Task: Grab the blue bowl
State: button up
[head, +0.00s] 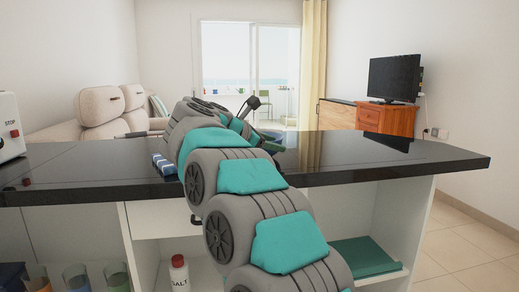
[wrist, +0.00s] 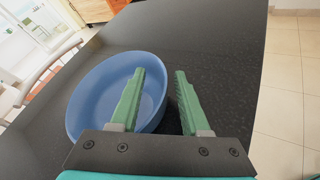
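The blue bowl (wrist: 92,98) sits on the dark countertop in the wrist view, at the left of my gripper (wrist: 160,73). My gripper is open, with two green fingers apart. The left finger overlaps the bowl's inside in the picture, and the right finger is over the countertop just outside the bowl's right side. The bowl's right rim shows between the fingers, and no contact is clear. The near part of the bowl is hidden behind the gripper's body.
The black countertop (head: 345,160) has shelves below, with a salt container (head: 179,273) and several glasses. A small blue striped item (head: 163,164) lies beside my arm. The counter's right part is clear.

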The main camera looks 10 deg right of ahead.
grip_shut()
dwell(1.2)
